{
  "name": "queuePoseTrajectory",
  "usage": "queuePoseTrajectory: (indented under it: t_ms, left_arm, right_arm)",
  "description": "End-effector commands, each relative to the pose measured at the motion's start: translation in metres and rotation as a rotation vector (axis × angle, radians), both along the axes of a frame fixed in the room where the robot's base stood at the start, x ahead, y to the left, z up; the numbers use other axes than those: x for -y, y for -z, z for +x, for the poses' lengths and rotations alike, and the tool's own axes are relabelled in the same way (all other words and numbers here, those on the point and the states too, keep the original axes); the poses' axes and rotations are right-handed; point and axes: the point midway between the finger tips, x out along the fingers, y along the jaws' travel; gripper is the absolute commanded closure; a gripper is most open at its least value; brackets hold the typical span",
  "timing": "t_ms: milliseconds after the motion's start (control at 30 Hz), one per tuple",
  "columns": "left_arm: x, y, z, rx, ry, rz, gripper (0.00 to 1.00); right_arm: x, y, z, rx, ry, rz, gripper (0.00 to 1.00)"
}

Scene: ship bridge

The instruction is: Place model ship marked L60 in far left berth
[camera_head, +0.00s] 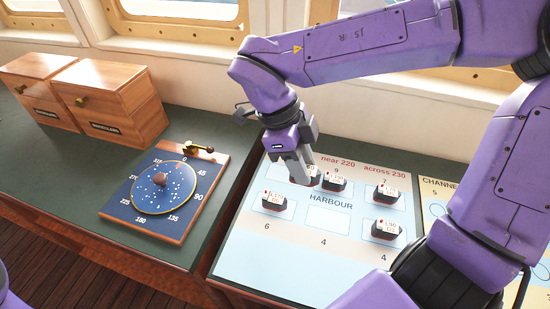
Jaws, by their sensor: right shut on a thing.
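My right gripper (301,176) reaches down over the upper left of the harbour chart (250,245). It is shut on a small dark-hulled model ship (314,179) with a white top, partly hidden by the fingers. I cannot read its mark or tell whether it touches the chart. Another ship (335,184) stands close to the right of the held one. My left gripper is out of view.
Other ships stand at the far right (387,194), near left (274,201) and near right (386,230) of the chart. The near middle berth (328,220) is empty. A blue compass board (120,203) and wooden boxes (112,100) are to the left.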

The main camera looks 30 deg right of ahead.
Motion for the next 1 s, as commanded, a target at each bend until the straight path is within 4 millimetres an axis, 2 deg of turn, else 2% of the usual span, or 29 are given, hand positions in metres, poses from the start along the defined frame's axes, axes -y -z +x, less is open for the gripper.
queuePoseTrajectory:
  t_ms: [233, 300, 400, 600, 767, 1000]
  left_arm:
    - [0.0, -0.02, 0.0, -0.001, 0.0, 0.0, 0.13]
    - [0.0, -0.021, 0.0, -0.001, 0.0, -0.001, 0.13]
    - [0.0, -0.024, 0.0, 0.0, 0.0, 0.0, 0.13]
    - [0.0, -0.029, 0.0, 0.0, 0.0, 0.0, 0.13]
    - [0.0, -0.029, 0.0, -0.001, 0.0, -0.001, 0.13]
    - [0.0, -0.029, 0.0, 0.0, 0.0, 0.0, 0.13]
  right_arm:
    - [0.022, 0.031, 0.072, -0.005, -0.001, -0.004, 0.98]
    - [0.026, 0.052, 0.084, -0.008, -0.004, -0.003, 0.98]
    - [0.031, 0.071, 0.1, -0.005, -0.005, -0.003, 0.98]
    - [0.036, 0.094, 0.117, -0.003, -0.005, -0.003, 0.98]
    - [0.036, 0.121, 0.116, -0.003, -0.007, -0.001, 0.98]
    - [0.036, 0.124, 0.116, 0.0, -0.007, 0.0, 0.98]
